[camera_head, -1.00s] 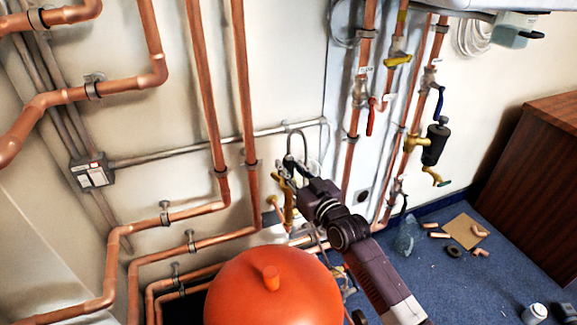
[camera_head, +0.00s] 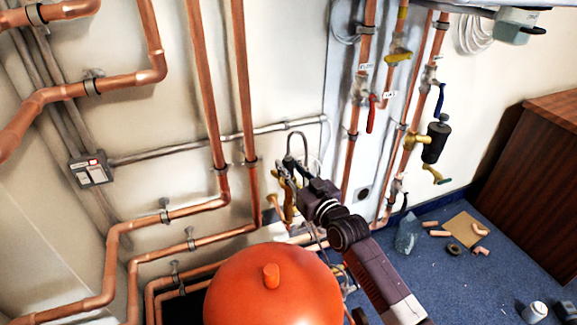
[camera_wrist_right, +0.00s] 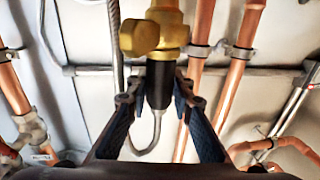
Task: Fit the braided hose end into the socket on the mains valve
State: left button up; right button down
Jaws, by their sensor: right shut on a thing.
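My right gripper (camera_head: 284,178) reaches the wall behind the orange tank. In the right wrist view its fingers (camera_wrist_right: 158,108) are shut on the black sleeve of the hose end (camera_wrist_right: 160,86). The brass mains valve (camera_wrist_right: 153,36) is directly in line with the sleeve, which meets its lower edge in the picture; I cannot tell how deep it sits in the socket. The grey braided hose (camera_wrist_right: 114,40) runs beside the valve and curves below the fingers. In the head view the hose loops (camera_head: 298,137) above the gripper, and brass (camera_head: 289,207) shows beneath it. My left gripper is not in view.
The orange tank (camera_head: 272,295) stands just in front of the work spot. Copper pipes (camera_head: 243,90) run close on the left, and valved pipes (camera_head: 349,160) on the right. Loose fittings and a cardboard piece (camera_head: 464,228) lie on the blue floor (camera_head: 450,285).

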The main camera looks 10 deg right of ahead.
dwell(0.4)
jog(key=c, duration=1.6)
grip_release()
jog(key=shift+s+f, duration=0.1)
jog(key=v, duration=1.2)
